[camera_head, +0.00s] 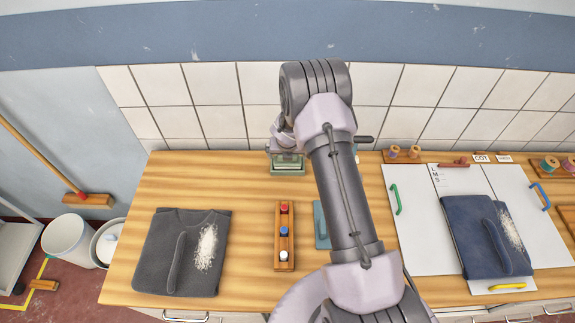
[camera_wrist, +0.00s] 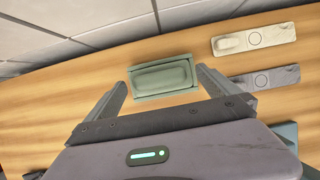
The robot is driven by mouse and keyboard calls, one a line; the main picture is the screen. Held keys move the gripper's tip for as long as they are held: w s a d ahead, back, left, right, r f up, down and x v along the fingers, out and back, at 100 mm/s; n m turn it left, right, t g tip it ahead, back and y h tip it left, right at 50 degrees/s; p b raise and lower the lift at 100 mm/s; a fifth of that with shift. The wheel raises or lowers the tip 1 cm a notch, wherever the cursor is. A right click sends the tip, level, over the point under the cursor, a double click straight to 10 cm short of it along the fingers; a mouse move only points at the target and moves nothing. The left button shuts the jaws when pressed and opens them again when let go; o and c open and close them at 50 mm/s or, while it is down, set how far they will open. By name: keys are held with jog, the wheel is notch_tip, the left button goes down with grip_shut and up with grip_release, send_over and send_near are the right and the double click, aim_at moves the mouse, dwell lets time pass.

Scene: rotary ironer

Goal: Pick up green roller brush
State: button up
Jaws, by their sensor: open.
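A green rounded block, which looks like the green roller brush (camera_wrist: 161,78), lies in a shallow green tray (camera_wrist: 138,93) on the wooden counter. In the head view the green tray (camera_head: 287,171) sits at the back of the counter, partly behind my arm. My gripper (camera_wrist: 162,84) is open and empty, with one finger toward each short end of the tray in the wrist view. The fingers look above and short of the block; the exact height is hard to tell. The brush's underside is hidden.
A wooden strip with coloured knobs (camera_head: 284,250), a dark folded garment (camera_head: 165,255) and a white board with a blue garment (camera_head: 480,235) are on the counter. The tiled wall (camera_head: 210,90) stands close behind.

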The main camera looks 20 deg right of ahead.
jog(key=x, duration=0.3)
jog(key=shift+s+a+f, duration=0.1)
jog(key=c, duration=1.1)
notch_tip(320, 180, up, 10)
jog(key=p, duration=0.4)
jog(key=o, duration=0.7)
jog(key=c, duration=0.4)
jog(key=shift+s, duration=0.1)
jog(key=shift+c, duration=0.2)
